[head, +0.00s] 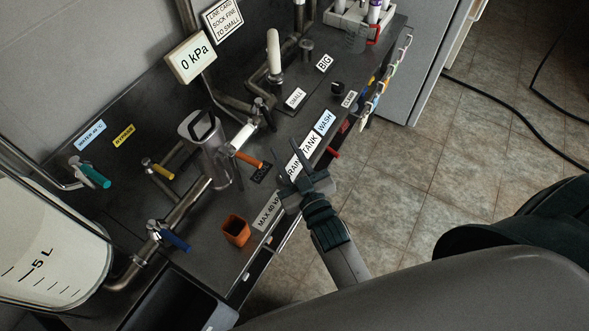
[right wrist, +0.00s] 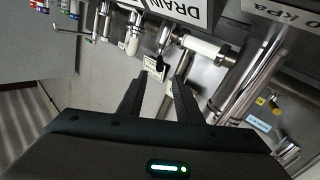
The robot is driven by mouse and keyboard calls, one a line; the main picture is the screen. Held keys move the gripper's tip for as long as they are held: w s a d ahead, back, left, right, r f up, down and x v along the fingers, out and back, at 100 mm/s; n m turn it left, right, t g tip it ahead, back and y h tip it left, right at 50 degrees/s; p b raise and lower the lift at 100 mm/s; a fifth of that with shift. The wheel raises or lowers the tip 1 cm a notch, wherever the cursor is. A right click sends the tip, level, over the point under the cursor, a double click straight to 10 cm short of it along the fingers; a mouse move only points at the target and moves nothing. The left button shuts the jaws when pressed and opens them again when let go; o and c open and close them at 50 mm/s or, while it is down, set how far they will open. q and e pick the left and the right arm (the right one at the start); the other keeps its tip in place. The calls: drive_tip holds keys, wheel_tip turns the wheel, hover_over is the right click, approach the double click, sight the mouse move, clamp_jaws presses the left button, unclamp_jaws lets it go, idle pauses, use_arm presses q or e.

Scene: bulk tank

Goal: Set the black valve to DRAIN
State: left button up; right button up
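In the right wrist view, a small black handle (right wrist: 160,65) shows beyond and between my fingertips. The white DRAIN label (head: 294,169) lies in line with the TANK (head: 311,143) and WASH (head: 325,122) labels; my right gripper covers part of it. My right gripper (head: 291,160) is open and empty over the DRAIN label, apart from the black valve. My left gripper is out of view.
A white handle (head: 243,136), an orange handle (head: 248,159) and a clear jug (head: 213,155) stand left of the gripper. An orange cup (head: 236,230) stands near the panel's front edge. A 0 kPa display (head: 191,57) is behind.

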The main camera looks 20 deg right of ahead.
drive_tip(key=shift+s+d+b, duration=0.1)
drive_tip(key=shift+s+b, duration=0.35)
drive_tip(key=shift+s, duration=1.95)
drive_tip(key=shift+c, duration=0.6)
